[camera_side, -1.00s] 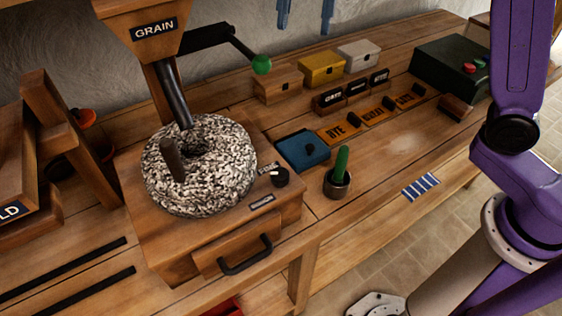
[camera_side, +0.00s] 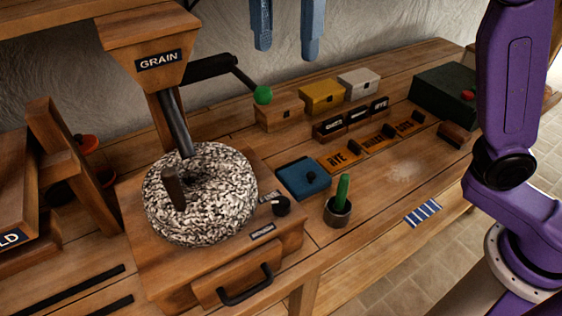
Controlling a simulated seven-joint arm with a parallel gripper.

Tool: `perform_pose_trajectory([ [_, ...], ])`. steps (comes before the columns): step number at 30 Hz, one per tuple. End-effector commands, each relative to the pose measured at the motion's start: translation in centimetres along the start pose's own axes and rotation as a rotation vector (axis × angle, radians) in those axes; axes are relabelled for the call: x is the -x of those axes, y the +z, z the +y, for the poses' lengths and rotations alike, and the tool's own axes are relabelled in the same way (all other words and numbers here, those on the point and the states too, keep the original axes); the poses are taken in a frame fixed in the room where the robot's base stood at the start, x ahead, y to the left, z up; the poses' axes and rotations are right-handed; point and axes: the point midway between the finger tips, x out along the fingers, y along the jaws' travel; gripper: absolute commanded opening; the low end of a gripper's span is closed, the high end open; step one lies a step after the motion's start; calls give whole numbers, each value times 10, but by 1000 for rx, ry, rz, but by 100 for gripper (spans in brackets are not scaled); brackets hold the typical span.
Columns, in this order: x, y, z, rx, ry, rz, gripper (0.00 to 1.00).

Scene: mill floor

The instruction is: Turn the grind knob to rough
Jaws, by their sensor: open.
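The mill is a wooden box with a speckled round stone (camera_side: 165,215) on top and a hopper marked GRAIN (camera_side: 150,40) above it. A small black round knob (camera_side: 281,207) sits on the box top, right of the stone. A dark label (camera_side: 268,196) that seems to read FINE is behind it, and another (camera_side: 262,232), too small to read, lies at the front edge. The knob's pointer setting is not clear. My gripper (camera_side: 287,54) shows as two blue fingers at the top edge, apart and empty, high above and behind the knob in the picture.
A crank with a green ball (camera_side: 263,95) juts out behind the knob. A cup with a green pestle (camera_side: 338,211) and a blue box (camera_side: 302,178) stand to its right. Small boxes (camera_side: 322,96) line the back. A drawer (camera_side: 235,285) is below.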

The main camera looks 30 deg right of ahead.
Motion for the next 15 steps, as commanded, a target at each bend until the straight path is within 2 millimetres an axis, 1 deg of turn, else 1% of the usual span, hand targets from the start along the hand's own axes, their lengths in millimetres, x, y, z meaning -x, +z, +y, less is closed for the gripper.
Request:
perform_pose_trajectory([
  [1,0,-11,-5,-15,15,-21,63],
  [5,0,-33,-14,-85,65,-72,63],
  [7,-13,-27,-12,-93,58,-73,63],
  [10,-30,-25,-12,-92,56,-72,63],
  [12,-46,-24,-10,-91,55,-73,63],
  [14,-57,-23,-10,-90,56,-72,63],
  [15,-68,-23,-9,-90,54,-73,63],
])
